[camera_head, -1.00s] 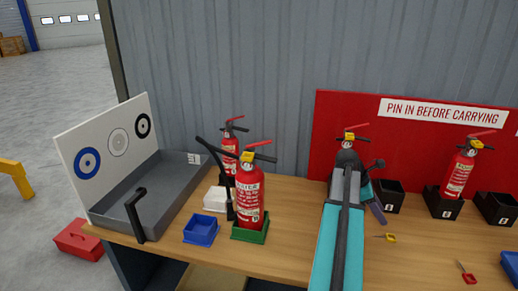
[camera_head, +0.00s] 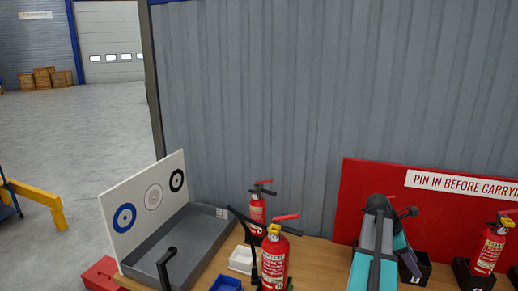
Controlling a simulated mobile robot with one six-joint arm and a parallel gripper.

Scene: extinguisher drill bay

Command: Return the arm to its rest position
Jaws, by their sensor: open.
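My teal arm (camera_head: 372,262) rises from the bottom edge, right of centre, to a dark joint at its top. Another part of it bends down behind on the right, in front of the red board. I cannot make out my gripper's fingers; the gripper is hidden or out of view.
On the wooden bench (camera_head: 328,262), a grey tray (camera_head: 165,248) has a target panel (camera_head: 133,208). A red extinguisher (camera_head: 274,262) stands near the front, another (camera_head: 257,208) behind it. A white bin (camera_head: 241,259) and a blue bin (camera_head: 227,284) sit beside them. A red board (camera_head: 350,205) backs the right side.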

